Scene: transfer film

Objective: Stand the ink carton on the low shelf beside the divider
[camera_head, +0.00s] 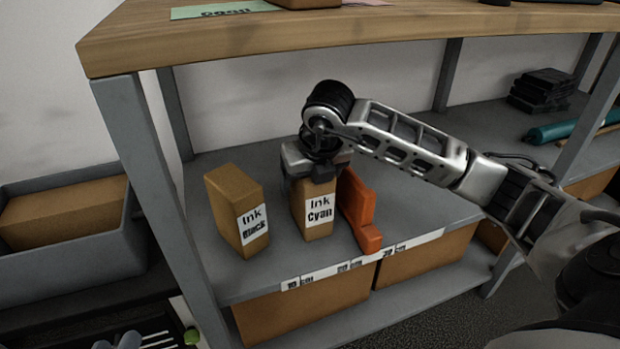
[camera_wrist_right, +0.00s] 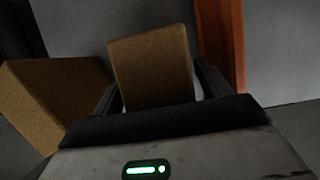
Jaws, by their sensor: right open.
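The Ink Cyan carton (camera_head: 314,217) is brown with a white label and stands upright on the low shelf (camera_head: 235,280), just left of the orange divider (camera_head: 360,208). My right gripper (camera_head: 316,172), its arm coming in from the right, is over the carton's top. In the right wrist view the carton (camera_wrist_right: 153,68) is between the open fingers, with small gaps at its sides, and the divider (camera_wrist_right: 221,45) is beyond the right finger. The Ink Black carton (camera_head: 237,212) stands to the left; it also shows in the right wrist view (camera_wrist_right: 55,95). My left gripper is not in view.
The wooden top board (camera_head: 300,45) is above the shelf, and a grey post (camera_head: 150,180) is at its left. Brown boxes (camera_head: 300,305) sit underneath. A grey bin (camera_head: 60,265) is at far left. Black items (camera_head: 541,90) and a teal roll (camera_head: 560,130) lie farther right.

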